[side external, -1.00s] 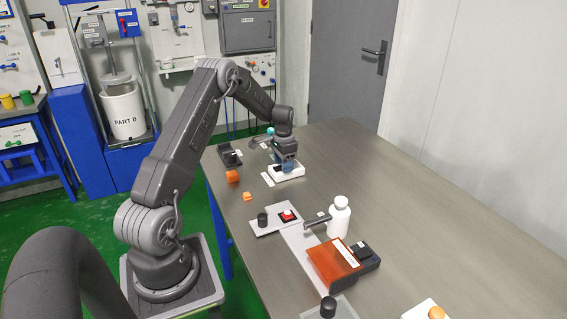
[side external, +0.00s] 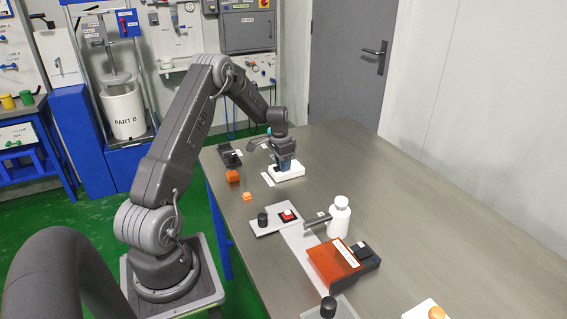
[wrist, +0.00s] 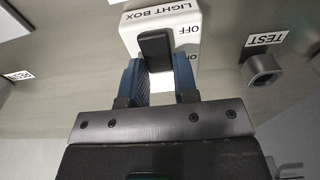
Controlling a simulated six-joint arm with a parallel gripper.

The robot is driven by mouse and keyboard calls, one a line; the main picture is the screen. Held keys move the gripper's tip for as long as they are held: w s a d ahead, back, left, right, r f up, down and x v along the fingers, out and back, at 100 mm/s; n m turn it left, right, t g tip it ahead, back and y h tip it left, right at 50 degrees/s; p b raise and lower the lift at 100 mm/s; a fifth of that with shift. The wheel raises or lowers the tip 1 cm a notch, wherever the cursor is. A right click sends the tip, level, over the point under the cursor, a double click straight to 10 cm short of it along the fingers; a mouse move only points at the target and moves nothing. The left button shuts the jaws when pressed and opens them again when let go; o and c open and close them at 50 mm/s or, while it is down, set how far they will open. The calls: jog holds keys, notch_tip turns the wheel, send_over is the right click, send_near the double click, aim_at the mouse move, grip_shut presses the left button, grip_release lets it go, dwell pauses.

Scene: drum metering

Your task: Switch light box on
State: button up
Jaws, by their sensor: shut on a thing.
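The light box is a white block (side external: 291,171) on the table under my gripper in the side view. In the wrist view the white box (wrist: 185,18) carries a "LIGHT BOX" label and "OFF" markings. A black switch lever (wrist: 155,46) stands up from it. My gripper (wrist: 160,78) has its blue fingers on both sides of the lever and is shut on it; the side view also shows my gripper (side external: 286,162) pointing down at the box. The exact finger contact and the lever's lower part are partly hidden.
A "TEST" label (wrist: 267,39) and a dark socket-like part (wrist: 262,70) lie to the right in the wrist view. The table's right side is clear.

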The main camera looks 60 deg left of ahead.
jog(key=o, duration=0.9)
jog(key=shift+s+r, duration=0.25)
jog(key=shift+r, duration=2.05)
jog(key=shift+s+r, duration=0.25)
jog(key=shift+r, duration=2.05)
jog(key=shift+s+r, duration=0.25)
jog(key=shift+r, duration=2.05)
jog(key=shift+d, duration=0.1)
